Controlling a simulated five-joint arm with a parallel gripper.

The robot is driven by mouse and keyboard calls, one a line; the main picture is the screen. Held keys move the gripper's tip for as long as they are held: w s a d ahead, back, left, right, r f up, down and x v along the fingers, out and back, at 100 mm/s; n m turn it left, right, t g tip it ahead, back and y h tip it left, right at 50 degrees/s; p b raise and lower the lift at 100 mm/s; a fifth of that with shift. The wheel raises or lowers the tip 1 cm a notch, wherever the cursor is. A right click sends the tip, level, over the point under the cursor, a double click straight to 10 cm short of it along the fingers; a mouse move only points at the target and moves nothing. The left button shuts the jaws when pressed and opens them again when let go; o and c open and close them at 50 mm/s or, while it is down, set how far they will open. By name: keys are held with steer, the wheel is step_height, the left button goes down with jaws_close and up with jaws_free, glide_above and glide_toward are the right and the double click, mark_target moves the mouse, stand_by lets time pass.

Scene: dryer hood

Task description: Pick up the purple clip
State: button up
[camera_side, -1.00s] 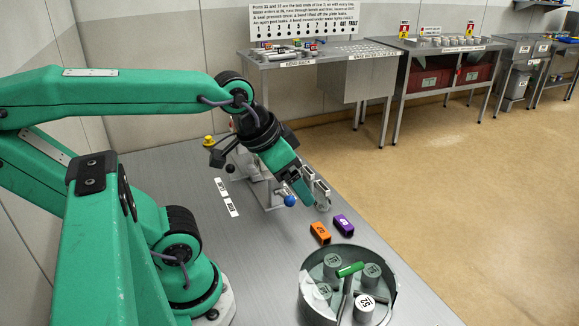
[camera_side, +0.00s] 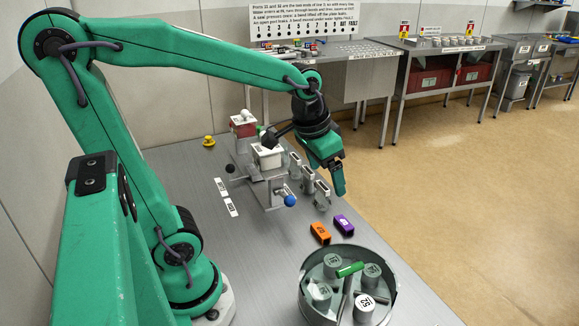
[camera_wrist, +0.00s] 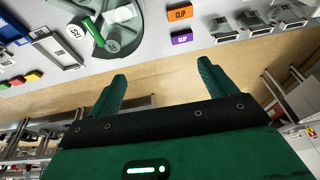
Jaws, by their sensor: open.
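The purple clip (camera_side: 343,225) lies on the grey bench near its right edge, just right of the orange clip (camera_side: 320,233). In the wrist view the purple clip (camera_wrist: 182,38) is beyond my fingertips, near the bench edge, with the orange clip (camera_wrist: 181,12) above it. My gripper (camera_side: 339,180) hangs above and behind the purple clip in the side view, pointing down near the bench edge. In the wrist view my gripper (camera_wrist: 162,68) has its two green fingers spread apart with nothing between them. It is clear of both clips.
A round metal drum (camera_side: 310,295) with grey canisters and a green piece (camera_side: 350,269) stands in front of the clips. A fixture with a blue knob (camera_side: 290,201) and small metal brackets (camera_side: 322,194) stand behind them. The bench edge drops to the floor at right.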

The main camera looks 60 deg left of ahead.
steer(key=w+a+f+g, duration=0.2)
steer(key=w+a+f, duration=0.1)
steer(key=w+f, duration=0.4)
steer(key=g, duration=0.1)
glide_toward(345, 221)
steer(key=shift+d+f, duration=0.15)
steer(key=shift+f, duration=0.05)
steer(key=shift+w+f, duration=0.1)
steer(key=shift+f, duration=0.2)
steer(key=shift+f, duration=0.1)
steer(key=shift+f, duration=1.25)
steer(key=shift+f, duration=2.55)
steer(key=shift+c, duration=0.2)
